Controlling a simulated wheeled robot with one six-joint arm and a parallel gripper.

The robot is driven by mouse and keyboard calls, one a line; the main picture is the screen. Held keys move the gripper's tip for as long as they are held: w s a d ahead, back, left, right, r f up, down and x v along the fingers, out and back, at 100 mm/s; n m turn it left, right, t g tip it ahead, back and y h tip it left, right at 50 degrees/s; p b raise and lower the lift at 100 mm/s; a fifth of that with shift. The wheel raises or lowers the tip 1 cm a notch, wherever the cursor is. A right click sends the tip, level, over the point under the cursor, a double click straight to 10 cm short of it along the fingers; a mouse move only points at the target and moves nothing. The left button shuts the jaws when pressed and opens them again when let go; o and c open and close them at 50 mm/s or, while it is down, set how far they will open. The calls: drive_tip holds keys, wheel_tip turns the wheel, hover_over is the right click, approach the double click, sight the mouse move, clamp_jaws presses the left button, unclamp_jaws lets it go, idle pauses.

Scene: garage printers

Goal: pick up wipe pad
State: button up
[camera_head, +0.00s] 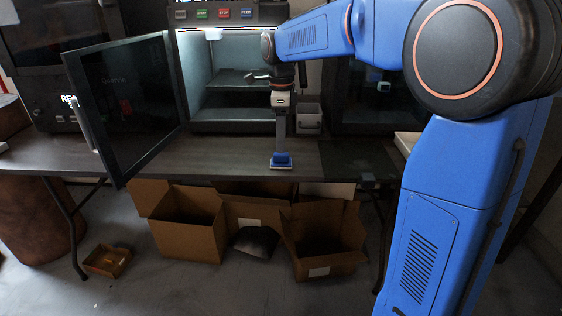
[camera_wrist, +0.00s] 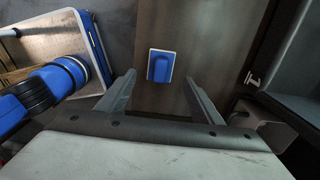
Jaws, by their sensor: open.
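The wipe pad (camera_head: 281,161) is a small block with a blue top on a pale base. It lies flat near the front edge of the dark table, in front of the open printer. In the wrist view the wipe pad (camera_wrist: 160,66) shows between and beyond the fingertips. My gripper (camera_head: 282,143) points down over the pad in the head view. In the wrist view my gripper (camera_wrist: 158,78) has its two fingers wide apart with nothing between them. I cannot tell the exact gap between the fingertips and the pad.
A lit printer (camera_head: 235,90) stands behind, its dark door (camera_head: 125,105) swung open to the left. A grey bin (camera_head: 308,115) stands right of my gripper. Open cardboard boxes (camera_head: 188,222) sit on the floor below the table (camera_head: 220,160). The tabletop around the pad is clear.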

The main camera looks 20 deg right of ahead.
sight(281, 159)
drive_tip(key=shift+w+f, duration=0.1)
drive_tip(key=shift+f, duration=3.2)
drive_tip(key=c, duration=1)
